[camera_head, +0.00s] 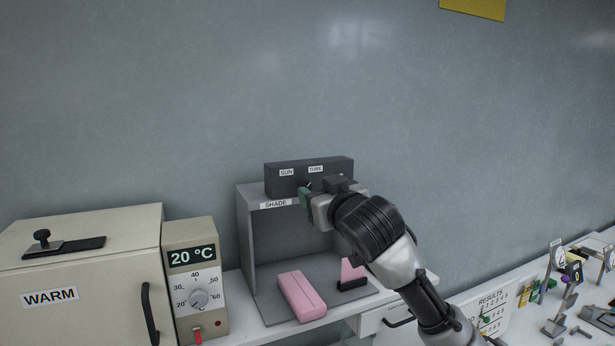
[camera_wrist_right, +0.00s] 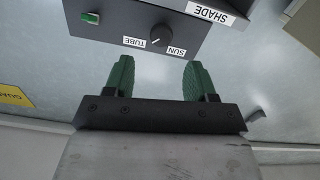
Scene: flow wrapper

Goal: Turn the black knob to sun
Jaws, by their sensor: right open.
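The black knob (camera_wrist_right: 162,36) sits on the front of a dark grey control box (camera_head: 320,176). In the right wrist view, which shows the panel upside down, its white mark points toward the TUBE label (camera_wrist_right: 133,42), away from the SUN label (camera_wrist_right: 177,50). In the head view the knob is partly hidden by my right gripper (camera_head: 306,196). The right gripper, with green fingers, also shows in the wrist view (camera_wrist_right: 157,70); it is open and empty, its fingertips short of the knob, which lies ahead between them. My left gripper is not in view.
The box sits on a grey booth (camera_head: 243,235) labelled SHADE, holding a pink block (camera_head: 301,296). A WARM cabinet (camera_head: 100,270) and temperature unit (camera_head: 196,280) stand left. A green switch (camera_wrist_right: 90,18) is on the same panel. The wall (camera_head: 180,90) is close behind.

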